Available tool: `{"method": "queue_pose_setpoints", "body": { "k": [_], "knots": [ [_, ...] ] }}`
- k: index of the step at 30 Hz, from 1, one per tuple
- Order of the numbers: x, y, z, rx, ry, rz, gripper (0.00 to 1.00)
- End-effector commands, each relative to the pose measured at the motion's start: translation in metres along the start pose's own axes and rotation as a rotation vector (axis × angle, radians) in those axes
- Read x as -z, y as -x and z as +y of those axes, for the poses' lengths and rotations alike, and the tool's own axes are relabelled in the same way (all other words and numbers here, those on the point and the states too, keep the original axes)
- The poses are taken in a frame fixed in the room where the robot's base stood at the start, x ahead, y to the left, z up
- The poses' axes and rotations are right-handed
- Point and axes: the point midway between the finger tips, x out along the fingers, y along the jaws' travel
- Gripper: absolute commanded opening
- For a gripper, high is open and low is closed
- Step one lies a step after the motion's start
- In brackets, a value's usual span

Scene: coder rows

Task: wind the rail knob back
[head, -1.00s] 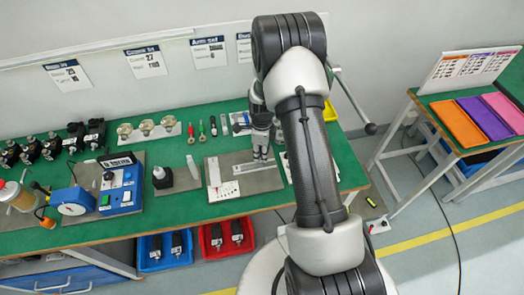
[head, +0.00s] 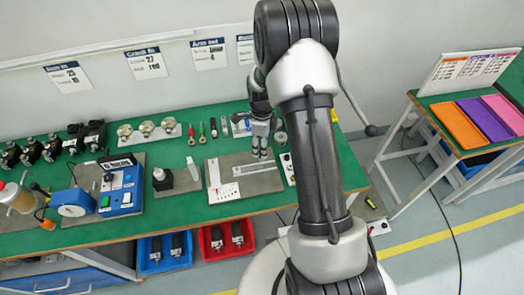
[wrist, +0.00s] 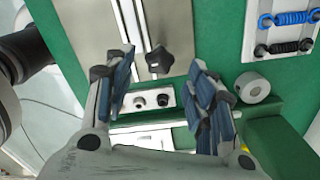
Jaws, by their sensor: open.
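In the wrist view the rail knob (wrist: 159,61) is a black star-shaped knob on a metal rail (wrist: 131,27) that lies on a grey plate. My gripper (wrist: 161,74) is open, and its blue-padded fingers appear on either side of the knob in this view. They seem to be above it, with no contact visible. In the head view my gripper (head: 260,152) hangs over the far right end of the rail (head: 253,168) on the green bench. The knob is hidden there by the gripper.
A grey roller (wrist: 252,87) and a plate with blue and black springs (wrist: 284,30) are to the right.

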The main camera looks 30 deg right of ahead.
Motion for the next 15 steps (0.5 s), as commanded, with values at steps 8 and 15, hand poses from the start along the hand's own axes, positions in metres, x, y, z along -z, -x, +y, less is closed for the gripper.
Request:
{"method": "queue_pose_setpoints", "body": {
  "k": [8, 15],
  "knots": [
    [0.000, 0.053, 0.000, 0.001, 0.000, -0.001, 0.51],
    [0.000, 0.068, 0.000, -0.001, 0.000, 0.001, 0.51]
  ]
}}
